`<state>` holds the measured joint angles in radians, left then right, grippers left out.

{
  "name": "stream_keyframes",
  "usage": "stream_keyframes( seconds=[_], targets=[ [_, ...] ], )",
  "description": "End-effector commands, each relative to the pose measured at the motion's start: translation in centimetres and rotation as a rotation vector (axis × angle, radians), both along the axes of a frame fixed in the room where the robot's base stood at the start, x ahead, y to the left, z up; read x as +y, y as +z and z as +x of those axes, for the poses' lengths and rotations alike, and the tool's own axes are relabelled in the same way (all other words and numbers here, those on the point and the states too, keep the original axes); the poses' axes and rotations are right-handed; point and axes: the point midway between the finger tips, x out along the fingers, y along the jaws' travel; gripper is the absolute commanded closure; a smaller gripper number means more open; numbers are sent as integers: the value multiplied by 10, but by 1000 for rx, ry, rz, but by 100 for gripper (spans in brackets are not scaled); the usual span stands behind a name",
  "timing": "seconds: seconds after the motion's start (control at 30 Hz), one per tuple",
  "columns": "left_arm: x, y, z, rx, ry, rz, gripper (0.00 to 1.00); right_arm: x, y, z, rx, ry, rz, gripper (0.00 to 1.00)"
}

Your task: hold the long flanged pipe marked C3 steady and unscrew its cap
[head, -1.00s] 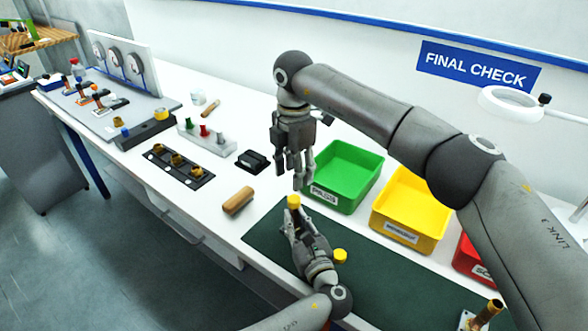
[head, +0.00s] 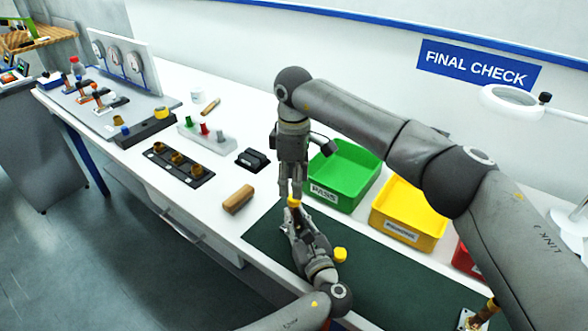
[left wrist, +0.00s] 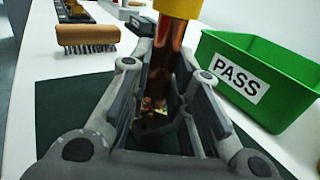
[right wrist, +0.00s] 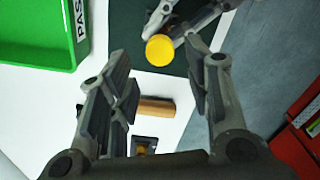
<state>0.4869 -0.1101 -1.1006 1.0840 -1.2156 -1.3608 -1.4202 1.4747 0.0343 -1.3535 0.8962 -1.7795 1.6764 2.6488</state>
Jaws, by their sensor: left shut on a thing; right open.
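A copper pipe (left wrist: 168,60) stands upright in the left wrist view with a yellow cap (left wrist: 178,8) on its top. My left gripper (head: 297,220) is shut around the pipe below the cap, over the green mat. The yellow cap also shows in the head view (head: 293,203) and the right wrist view (right wrist: 160,50). My right gripper (head: 291,194) points down at the cap from above, fingers open. In the right wrist view the cap lies near the gap between the fingertips (right wrist: 158,68); contact cannot be told. I cannot read a C3 mark, and the pipe's lower end is mostly hidden.
A second yellow cap (head: 340,254) shows right of my left gripper. A flanged brass piece (head: 488,311) stands at lower right, partly behind my right arm. Green (head: 345,172), yellow (head: 408,212) and red (head: 467,258) bins line the mat (head: 390,290). A brush (head: 238,199) lies left.

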Motion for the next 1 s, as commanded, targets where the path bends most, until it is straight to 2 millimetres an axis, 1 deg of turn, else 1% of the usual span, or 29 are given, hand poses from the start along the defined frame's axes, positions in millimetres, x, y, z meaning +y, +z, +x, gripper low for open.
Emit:
stream_keyframes(
  seconds=[0.03,0.1,0.2,0.3,0.43,0.67,0.77,1.0],
  targets=[
    [0,-1,-1,2,-1,0,100,0,-10,0,2,0,-1,54],
    [0,-1,-1,2,-1,0,100,0,-20,0,1,0,-1,54],
    [0,-1,-1,2,-1,0,100,0,-33,0,2,0,-1,54],
    [0,-1,-1,2,-1,0,100,-1,-42,0,0,0,-1,54],
    [0,-1,-1,2,-1,0,100,0,-48,0,-1,1,-1,54],
    [0,-1,-1,2,-1,0,100,0,-49,0,-1,2,0,54],
    [0,-1,-1,2,-1,0,100,0,-49,0,-1,2,0,65],
    [0,-1,-1,2,-1,0,100,0,-48,0,-1,1,0,96]
  ],
)
